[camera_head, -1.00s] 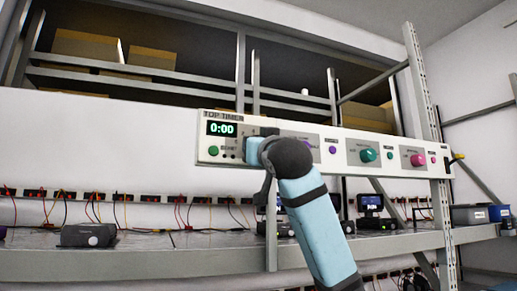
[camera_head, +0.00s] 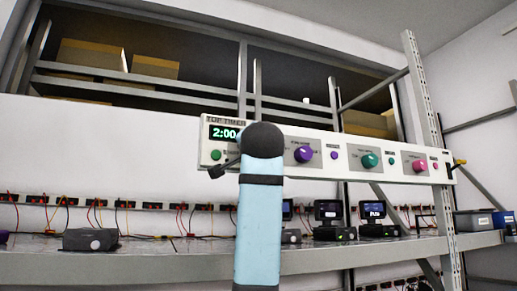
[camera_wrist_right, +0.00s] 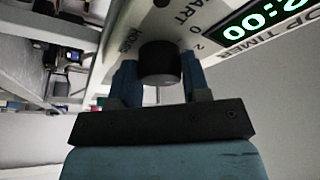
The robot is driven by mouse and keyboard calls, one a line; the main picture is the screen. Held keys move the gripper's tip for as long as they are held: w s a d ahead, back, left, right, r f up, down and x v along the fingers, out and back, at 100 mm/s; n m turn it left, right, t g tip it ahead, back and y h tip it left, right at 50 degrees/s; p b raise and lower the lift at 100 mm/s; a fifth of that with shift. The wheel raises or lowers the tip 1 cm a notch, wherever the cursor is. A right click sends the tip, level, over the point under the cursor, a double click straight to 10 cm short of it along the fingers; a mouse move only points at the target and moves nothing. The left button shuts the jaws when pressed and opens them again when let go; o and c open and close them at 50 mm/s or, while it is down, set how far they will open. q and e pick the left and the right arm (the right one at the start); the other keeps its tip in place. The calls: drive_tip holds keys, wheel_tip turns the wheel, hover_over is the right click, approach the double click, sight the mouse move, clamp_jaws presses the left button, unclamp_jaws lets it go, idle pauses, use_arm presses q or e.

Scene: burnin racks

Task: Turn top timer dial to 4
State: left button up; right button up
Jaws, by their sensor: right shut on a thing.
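The long white panel labelled TOP TIMER (camera_head: 210,158) is mounted across the rack. Its green display (camera_head: 224,132) reads 2:00. The display also shows at the upper right of the right wrist view (camera_wrist_right: 258,24). The dark timer dial (camera_wrist_right: 160,63) sits between the two blue fingers of my right gripper (camera_wrist_right: 160,80), which is shut on it. Printed marks, including 0, 2 and START, show beside the dial. In the head view my right arm hides the dial and most of the gripper. My left gripper is not in view.
A green button (camera_head: 215,155) lies below the display. Purple (camera_head: 304,153), teal (camera_head: 370,160) and pink (camera_head: 420,167) knobs sit farther right on the panel. Below is a grey shelf (camera_head: 170,263) with small devices and wires. Boxes (camera_head: 92,53) stand on the upper shelves.

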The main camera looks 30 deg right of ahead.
drive_tip(key=shift+a+r+m+g+p, duration=0.1)
drive_tip(key=shift+m+g+p, duration=0.7)
drive_tip(key=shift+m, duration=1.4)
drive_tip(key=o, duration=0.9)
drive_tip(key=shift+b+v, duration=1.6)
drive_tip(key=shift+v, duration=5.3)
